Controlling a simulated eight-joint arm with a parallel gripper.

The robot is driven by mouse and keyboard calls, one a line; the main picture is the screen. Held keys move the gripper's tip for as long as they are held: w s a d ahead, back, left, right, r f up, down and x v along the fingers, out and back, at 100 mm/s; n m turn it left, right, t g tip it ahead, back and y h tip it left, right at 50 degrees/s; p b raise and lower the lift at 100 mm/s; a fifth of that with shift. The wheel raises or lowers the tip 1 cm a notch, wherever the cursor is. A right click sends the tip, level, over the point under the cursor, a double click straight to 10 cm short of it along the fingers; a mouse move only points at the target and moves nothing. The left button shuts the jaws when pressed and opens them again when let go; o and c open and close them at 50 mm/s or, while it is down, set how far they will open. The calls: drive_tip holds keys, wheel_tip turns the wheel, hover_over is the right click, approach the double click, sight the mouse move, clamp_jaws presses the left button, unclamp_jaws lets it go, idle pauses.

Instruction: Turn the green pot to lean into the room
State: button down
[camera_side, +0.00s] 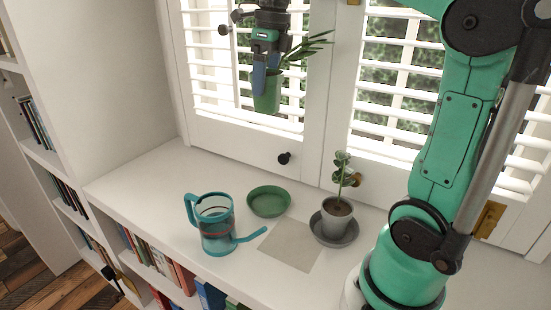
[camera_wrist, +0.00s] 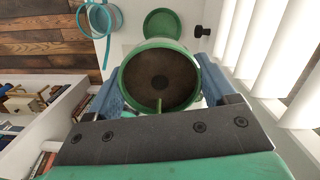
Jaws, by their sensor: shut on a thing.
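The green pot (camera_side: 268,98) hangs in the air in front of the shutters, well above the sill, and looks upright. Its plant (camera_side: 306,46) leans to the right in the side view, with long narrow leaves. My gripper (camera_side: 262,80) is shut on the pot, one blue finger showing on its left side. In the wrist view, the fingers lie on both sides of the pot (camera_wrist: 160,76); I see its rim, dark soil and a short piece of green stem. The green saucer (camera_side: 269,201) sits empty on the sill below; it also shows in the wrist view (camera_wrist: 162,22).
A teal watering can (camera_side: 216,235) stands left of the saucer, its spout pointing right. A grey pot (camera_side: 337,218) with a small plant stands on a grey saucer to the right. A flat pale square (camera_side: 290,247) lies between them. Shutters and a dark knob (camera_side: 284,158) are behind.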

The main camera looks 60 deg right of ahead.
drive_tip(key=shift+f, duration=0.1)
wheel_tip(320, 180, down, 19)
drive_tip(key=m, duration=0.4)
drive_tip(key=shift+f, duration=1.55)
unclamp_jaws()
drive_tip(key=shift+r, duration=0.1)
